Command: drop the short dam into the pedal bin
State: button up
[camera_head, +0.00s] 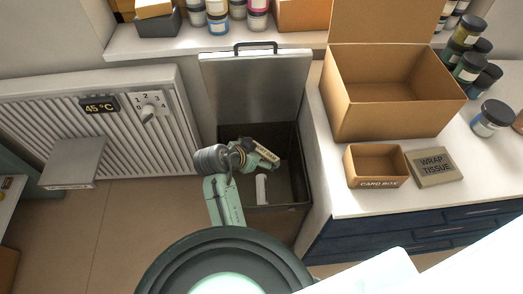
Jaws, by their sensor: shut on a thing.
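The pedal bin (278,208) stands between the radiator and the counter with its grey lid (262,88) raised, and its dark inside shows. My gripper (261,174) is over the bin's opening, pointing down. It is shut on a pale, narrow block, the short dam (261,189), which hangs upright below it, inside the bin's outline as seen from above. The fingertips are small and partly hidden by my wrist. I cannot tell how far the dam is above the bin's floor.
On the right, the counter (345,201) holds a large open carton (398,115), a small card box (376,181), a wrap tissue pack (433,165) and several jars (492,119). A radiator (135,148) is on the left. A shelf with jars runs behind the lid.

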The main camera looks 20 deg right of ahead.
notch_tip(320, 180, down, 4)
jog(key=b, duration=0.3)
jog(key=o, duration=0.9)
jog(key=v, duration=1.2)
jog(key=shift+w, duration=0.1)
